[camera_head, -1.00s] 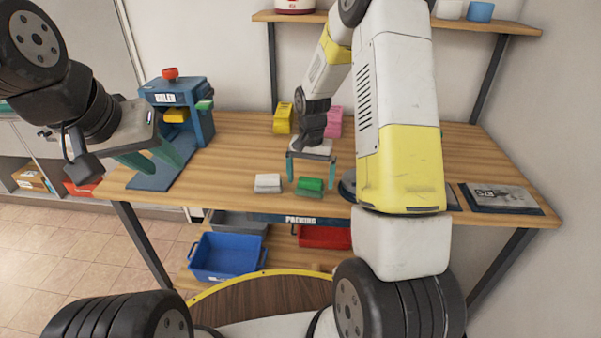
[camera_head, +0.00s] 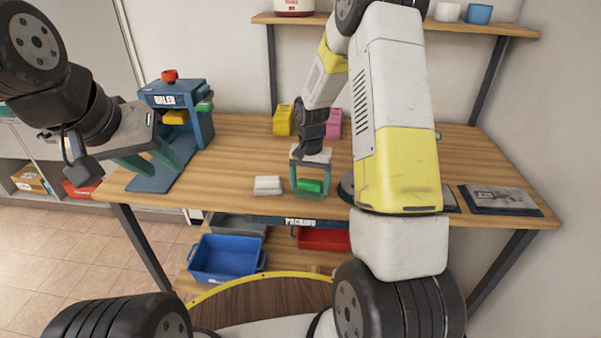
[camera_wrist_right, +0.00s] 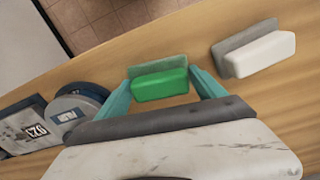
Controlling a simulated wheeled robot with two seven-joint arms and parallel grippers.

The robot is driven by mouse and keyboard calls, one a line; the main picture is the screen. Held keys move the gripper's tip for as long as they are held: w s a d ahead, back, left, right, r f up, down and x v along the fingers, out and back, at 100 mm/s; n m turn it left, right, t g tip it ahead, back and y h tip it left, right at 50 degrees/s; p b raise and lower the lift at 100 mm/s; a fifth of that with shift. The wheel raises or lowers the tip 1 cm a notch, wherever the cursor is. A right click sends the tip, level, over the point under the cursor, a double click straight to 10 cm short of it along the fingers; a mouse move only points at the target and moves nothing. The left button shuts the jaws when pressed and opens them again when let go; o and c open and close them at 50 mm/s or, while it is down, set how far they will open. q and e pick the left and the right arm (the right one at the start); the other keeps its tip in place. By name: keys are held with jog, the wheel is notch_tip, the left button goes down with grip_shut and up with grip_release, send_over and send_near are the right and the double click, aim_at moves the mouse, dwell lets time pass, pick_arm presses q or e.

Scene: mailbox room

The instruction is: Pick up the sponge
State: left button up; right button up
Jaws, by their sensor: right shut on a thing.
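The green sponge (camera_head: 309,186), a bright green block with a duller grey-green layer, is near the table's front edge. It also shows in the right wrist view (camera_wrist_right: 160,85). My right gripper (camera_head: 310,188) points down with one finger at each end of the sponge and is shut on it. The sponge is at or very near the table surface; I cannot tell if it is clear of it. A similar white and grey block (camera_head: 267,186) lies to its left, apart from the gripper. My left gripper (camera_head: 149,160) is open and empty over the table's left side.
A blue machine (camera_head: 178,100) stands at the table's back left. Yellow (camera_head: 283,119) and pink (camera_head: 334,123) holders stand at the back. A dark round object (camera_head: 347,188) and a flat package (camera_head: 500,198) lie to the right. Blue (camera_head: 226,258) and red (camera_head: 322,239) bins sit below.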

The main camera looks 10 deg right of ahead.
aim_at(310, 183)
jog(key=shift+r, duration=0.5)
jog(key=r, duration=0.1)
jog(key=s+r, duration=0.1)
jog(key=shift+r, duration=0.3)
jog(key=s+a+r, duration=0.1)
jog(key=s, duration=1.4)
jog(key=shift+a+r, duration=0.15)
jog(key=shift+a, duration=0.05)
jog(key=o, duration=0.5)
jog(key=c, duration=0.3)
